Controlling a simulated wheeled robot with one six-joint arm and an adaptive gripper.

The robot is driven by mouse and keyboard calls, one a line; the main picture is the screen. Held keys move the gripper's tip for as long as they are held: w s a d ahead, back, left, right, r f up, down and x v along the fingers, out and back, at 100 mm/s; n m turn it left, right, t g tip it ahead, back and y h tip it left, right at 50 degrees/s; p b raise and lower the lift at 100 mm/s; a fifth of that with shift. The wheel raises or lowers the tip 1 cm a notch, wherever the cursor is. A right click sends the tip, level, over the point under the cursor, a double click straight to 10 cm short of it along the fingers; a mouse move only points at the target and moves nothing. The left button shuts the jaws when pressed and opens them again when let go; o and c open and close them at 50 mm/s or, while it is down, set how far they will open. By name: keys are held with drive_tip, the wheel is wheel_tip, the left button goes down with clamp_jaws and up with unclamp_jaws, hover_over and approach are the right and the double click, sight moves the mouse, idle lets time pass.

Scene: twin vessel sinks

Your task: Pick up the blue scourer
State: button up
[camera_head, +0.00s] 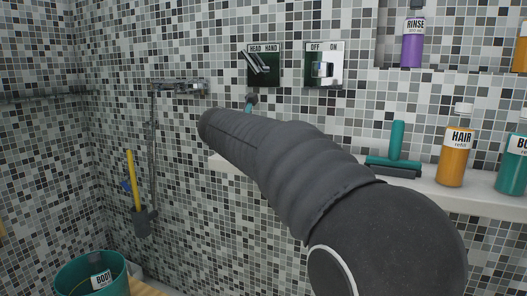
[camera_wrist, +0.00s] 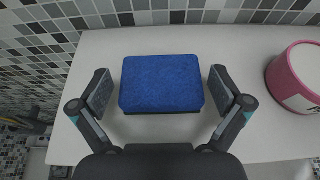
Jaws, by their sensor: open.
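The blue scourer (camera_wrist: 161,82) is a rectangular blue block with a dark layer under it, lying on a white ledge (camera_wrist: 210,142) in the wrist view. My gripper (camera_wrist: 161,90) is open, with one finger on each side of the scourer and a small gap showing at each side. The scourer does not show in the head view, where my dark arm covers part of the white ledge.
A pink container (camera_wrist: 297,77) stands on the ledge to the right in the wrist view. The head view shows a green squeegee (camera_head: 397,145), an orange HAIR bottle (camera_head: 455,160) and a green bottle (camera_head: 514,170) on the ledge. A tiled wall (camera_wrist: 150,17) backs it.

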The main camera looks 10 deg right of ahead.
drive_tip(key=x, duration=0.2)
drive_tip(key=shift+w+d+f, duration=0.15)
drive_tip(key=shift+w+d, duration=0.05)
drive_tip(key=shift+w, duration=0.05)
drive_tip(key=c, duration=0.6)
drive_tip(key=shift+c, duration=0.2)
